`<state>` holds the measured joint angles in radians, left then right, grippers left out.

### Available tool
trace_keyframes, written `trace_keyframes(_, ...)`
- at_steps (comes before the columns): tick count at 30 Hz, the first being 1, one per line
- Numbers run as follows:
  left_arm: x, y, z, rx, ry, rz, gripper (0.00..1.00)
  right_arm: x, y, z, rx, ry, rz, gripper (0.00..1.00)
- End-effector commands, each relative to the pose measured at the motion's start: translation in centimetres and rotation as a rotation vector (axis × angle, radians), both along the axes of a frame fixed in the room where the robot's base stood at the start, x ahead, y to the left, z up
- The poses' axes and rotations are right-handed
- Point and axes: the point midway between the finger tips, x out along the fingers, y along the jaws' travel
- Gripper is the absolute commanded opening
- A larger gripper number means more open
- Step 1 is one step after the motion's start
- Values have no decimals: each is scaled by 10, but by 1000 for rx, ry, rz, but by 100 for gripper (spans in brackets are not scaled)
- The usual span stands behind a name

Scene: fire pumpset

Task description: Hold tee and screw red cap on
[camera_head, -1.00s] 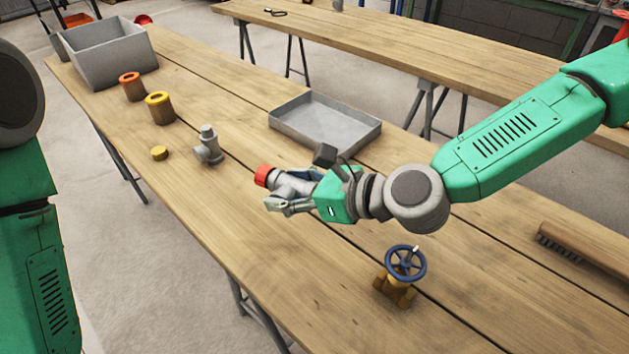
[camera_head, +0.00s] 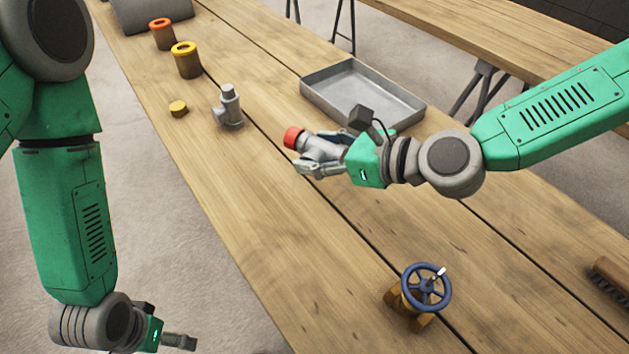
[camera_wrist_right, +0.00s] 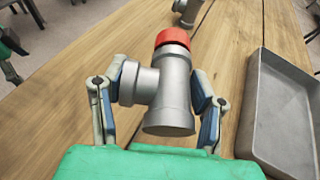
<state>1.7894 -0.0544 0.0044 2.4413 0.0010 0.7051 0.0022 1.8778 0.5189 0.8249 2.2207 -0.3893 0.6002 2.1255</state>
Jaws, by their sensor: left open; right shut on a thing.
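A grey tee (camera_wrist_right: 170,95) is between the fingers of my right gripper (camera_wrist_right: 160,98), which is shut on it above the table. The red cap (camera_wrist_right: 173,37) sits on one end of this tee. In the head view the red cap (camera_head: 293,138) points left and the tee (camera_head: 322,150) is partly hidden by the right gripper (camera_head: 325,158). A second grey tee (camera_head: 229,107) stands on the table to the left, with no red cap on it. My left gripper (camera_head: 180,341) is open, low at the bottom left, beside the table and away from the tees.
A grey tray (camera_head: 362,92) lies behind the right gripper. A yellow-rimmed cup (camera_head: 187,62), an orange-rimmed cup (camera_head: 163,35) and a small yellow cap (camera_head: 178,109) stand at left. A valve with a blue handwheel (camera_head: 424,290) is in front. A brush (camera_head: 611,275) lies at right.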

Motion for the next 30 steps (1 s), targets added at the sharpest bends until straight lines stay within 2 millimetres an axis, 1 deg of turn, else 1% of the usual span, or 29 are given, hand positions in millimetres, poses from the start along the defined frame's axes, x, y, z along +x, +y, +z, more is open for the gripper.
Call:
trace_keyframes(1, 0, 0, -4, 0, 0, 0, 89, 0, 0, -12, 0, 0, -1, 0)
trace_keyframes(3, 0, 0, -6, 0, 0, 0, 89, 0, 0, -23, 1, -1, -1, 0)
trace_keyframes(6, 0, 0, -7, 0, 0, 0, 89, 0, 0, -32, 1, -2, -1, 0)
trace_keyframes(17, 0, 0, -7, 0, -1, 0, 89, 1, 1, -34, 1, -4, -1, 0)
trace_keyframes(20, 0, 0, -9, 0, -1, 0, 89, 0, 1, -43, 1, -1, -1, 0)
trace_keyframes(25, 0, 0, -14, 0, 0, 0, 89, 0, 0, -68, 1, -1, -1, 0)
trace_keyframes(27, 0, 0, -15, 0, 0, 0, 89, 1, 1, -71, 0, -3, -1, 0)
trace_keyframes(30, 0, 0, -14, 0, 0, 0, 89, 1, 0, -70, 2, -4, -1, 0)
